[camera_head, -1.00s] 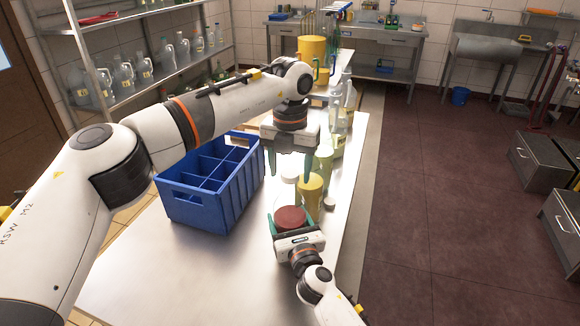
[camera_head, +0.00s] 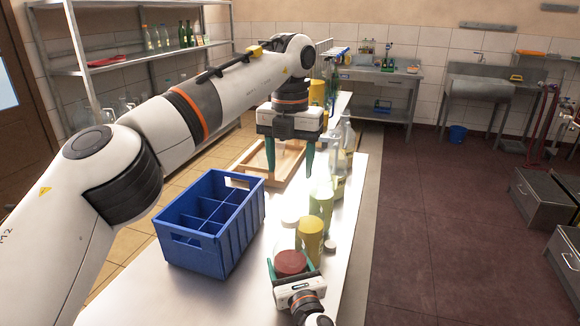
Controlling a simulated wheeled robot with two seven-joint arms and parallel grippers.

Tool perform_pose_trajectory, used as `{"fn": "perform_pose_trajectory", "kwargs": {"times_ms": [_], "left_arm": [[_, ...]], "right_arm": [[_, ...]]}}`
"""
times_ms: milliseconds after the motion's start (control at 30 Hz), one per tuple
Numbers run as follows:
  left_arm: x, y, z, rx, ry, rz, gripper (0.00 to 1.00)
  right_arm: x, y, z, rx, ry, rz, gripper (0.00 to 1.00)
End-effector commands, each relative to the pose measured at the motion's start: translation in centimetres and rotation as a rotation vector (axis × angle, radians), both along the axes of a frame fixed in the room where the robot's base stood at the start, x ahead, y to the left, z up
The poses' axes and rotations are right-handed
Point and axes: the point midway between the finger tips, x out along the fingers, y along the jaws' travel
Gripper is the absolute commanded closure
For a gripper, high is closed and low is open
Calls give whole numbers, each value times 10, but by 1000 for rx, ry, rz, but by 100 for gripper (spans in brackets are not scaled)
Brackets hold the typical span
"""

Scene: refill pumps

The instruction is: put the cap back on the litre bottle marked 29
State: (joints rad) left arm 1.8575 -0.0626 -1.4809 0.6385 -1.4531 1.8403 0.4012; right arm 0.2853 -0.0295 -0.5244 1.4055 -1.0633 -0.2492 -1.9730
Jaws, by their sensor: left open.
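No number 29 can be read on any bottle. A yellow container (camera_head: 311,236) stands near the table's right edge, with a pale green bottle (camera_head: 321,203) just behind it. A small dark grey round piece (camera_head: 331,246), perhaps a cap, lies to its right. A pale round top (camera_head: 290,222) shows to its left. My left gripper (camera_head: 290,172) is open and empty, fingers down, above the table beyond these. My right gripper (camera_head: 292,267) has its fingers on either side of a red round-topped thing (camera_head: 291,262); whether they touch it is unclear.
A blue divided crate (camera_head: 212,222) with empty compartments stands on the left of the steel table (camera_head: 125,290). A wooden tray (camera_head: 262,165) lies behind it. Several clear bottles (camera_head: 342,150) line the table's right side. The front left of the table is clear.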

Motion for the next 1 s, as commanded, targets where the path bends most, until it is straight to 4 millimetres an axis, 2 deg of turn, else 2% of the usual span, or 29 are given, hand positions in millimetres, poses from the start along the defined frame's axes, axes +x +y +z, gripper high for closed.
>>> {"fn": "perform_pose_trajectory", "kwargs": {"times_ms": [67, 100, 233, 533, 667, 1000], "left_arm": [[0, 0, 0, 0, 0, 0, 40], [0, 0, 0, 0, 0, 0, 40], [0, 0, 0, 0, 0, 0, 40], [0, 0, 0, 0, 0, 0, 40], [0, 0, 1, 0, 0, 0, 40], [0, 0, 4, 0, 0, 0, 40]], "right_arm": [[0, 0, -1, -2, 2, 0, 91], [0, 0, -1, -2, 2, 0, 24], [0, 0, -1, -1, 1, 0, 3], [-1, -1, 0, 0, 1, 0, 2], [-11, -4, -1, -1, 1, -1, 2], [-77, -24, -2, -2, 3, 1, 2]]}}
